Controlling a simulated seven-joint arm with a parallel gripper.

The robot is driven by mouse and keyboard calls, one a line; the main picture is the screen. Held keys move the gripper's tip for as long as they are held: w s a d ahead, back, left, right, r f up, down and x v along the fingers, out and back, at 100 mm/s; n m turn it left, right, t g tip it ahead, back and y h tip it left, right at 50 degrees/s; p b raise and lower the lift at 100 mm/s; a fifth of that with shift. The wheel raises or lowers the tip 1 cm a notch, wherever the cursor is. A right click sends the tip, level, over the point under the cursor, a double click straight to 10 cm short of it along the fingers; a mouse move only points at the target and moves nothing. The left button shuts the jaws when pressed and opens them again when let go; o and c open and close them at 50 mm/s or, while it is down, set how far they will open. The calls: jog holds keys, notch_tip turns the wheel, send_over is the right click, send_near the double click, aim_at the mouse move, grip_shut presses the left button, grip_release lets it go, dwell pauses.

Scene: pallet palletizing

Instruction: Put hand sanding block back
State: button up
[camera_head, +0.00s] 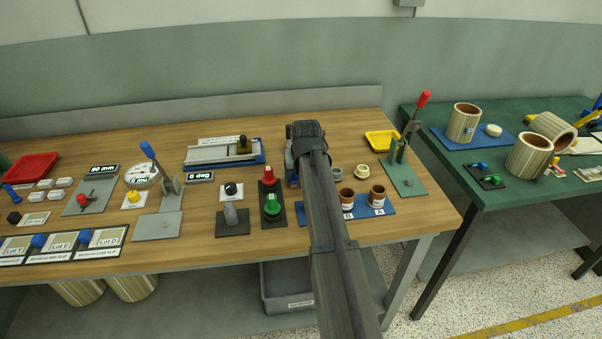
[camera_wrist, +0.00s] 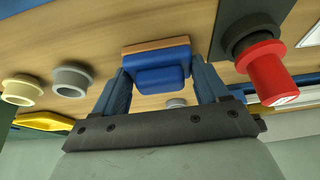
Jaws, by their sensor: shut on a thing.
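The hand sanding block (camera_wrist: 157,66), a blue body with a tan-brown layer along one face, is between the two blue fingers of my gripper (camera_wrist: 159,74) in the wrist view. The gripper is shut on it. In the head view my gripper (camera_head: 292,167) is over the wooden bench, left of my dark arm, which hides most of the block. I cannot tell whether the block touches the bench.
The red and green button stand (camera_head: 271,200) is close on the left. Right of my arm are a grey ring (camera_head: 363,171), brown cups (camera_head: 377,196) on a blue plate, a yellow tray (camera_head: 381,140) and a red-handled clamp (camera_head: 409,150). A green table (camera_head: 500,190) stands farther right.

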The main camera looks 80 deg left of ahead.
jog(key=shift+f, duration=0.15)
jog(key=o, duration=1.1)
jog(key=v, duration=1.2)
jog(key=shift+r, duration=0.25)
